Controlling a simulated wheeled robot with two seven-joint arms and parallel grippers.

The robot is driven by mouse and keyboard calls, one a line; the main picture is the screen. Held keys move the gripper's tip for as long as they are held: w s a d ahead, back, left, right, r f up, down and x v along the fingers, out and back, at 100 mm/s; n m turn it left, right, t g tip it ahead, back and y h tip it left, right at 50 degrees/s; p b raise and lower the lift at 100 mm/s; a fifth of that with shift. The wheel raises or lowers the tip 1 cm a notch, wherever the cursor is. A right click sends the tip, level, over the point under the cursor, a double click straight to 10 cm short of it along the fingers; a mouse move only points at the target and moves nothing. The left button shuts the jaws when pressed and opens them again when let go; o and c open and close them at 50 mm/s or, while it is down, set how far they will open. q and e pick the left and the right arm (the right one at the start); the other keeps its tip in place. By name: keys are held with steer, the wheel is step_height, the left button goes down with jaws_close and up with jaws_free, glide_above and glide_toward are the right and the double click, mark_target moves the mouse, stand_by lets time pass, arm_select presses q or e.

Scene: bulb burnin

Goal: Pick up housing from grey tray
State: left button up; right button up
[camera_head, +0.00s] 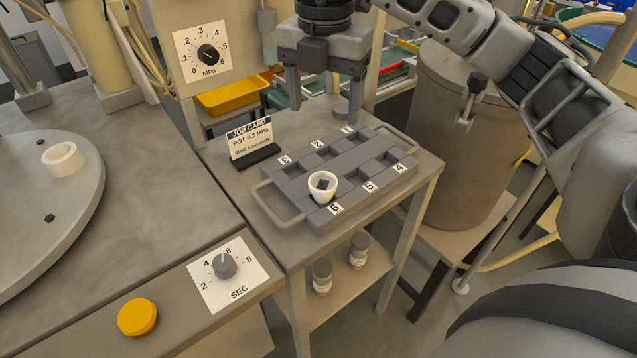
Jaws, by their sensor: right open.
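The grey tray (335,160) lies on a small side table, with numbered compartments 1 to 6 and a handle at each end. A white cup-shaped housing (315,193) sits upright in the tray at the compartment marked 6, with a dark square inside its opening. My right gripper (325,103) points down above the far side of the tray. It is open and empty, apart from the housing and behind it in the picture. My left gripper is not in view.
A job card (250,140) stands left of the tray. A white ring (62,158) sits on a round plate (50,205). A seconds dial (224,266) and yellow button (138,316) are in front. A large metal pot (455,150) stands right.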

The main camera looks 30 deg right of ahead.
glide_above(322, 178)
steer(key=s, duration=0.1)
step_height(322, 178, down, 10)
steer(key=shift+s+a+f+p, duration=0.15)
steer(key=shift+f+p, duration=0.15)
steer(key=shift+f, duration=0.55)
steer(key=shift+a+f+p, duration=0.15)
steer(key=shift+f+p, duration=0.1)
steer(key=shift+f, duration=0.6)
steer(key=shift+s+a+f+p, duration=0.15)
steer(key=shift+f+p, duration=0.15)
steer(key=shift+f, duration=0.55)
steer(key=c, duration=1)
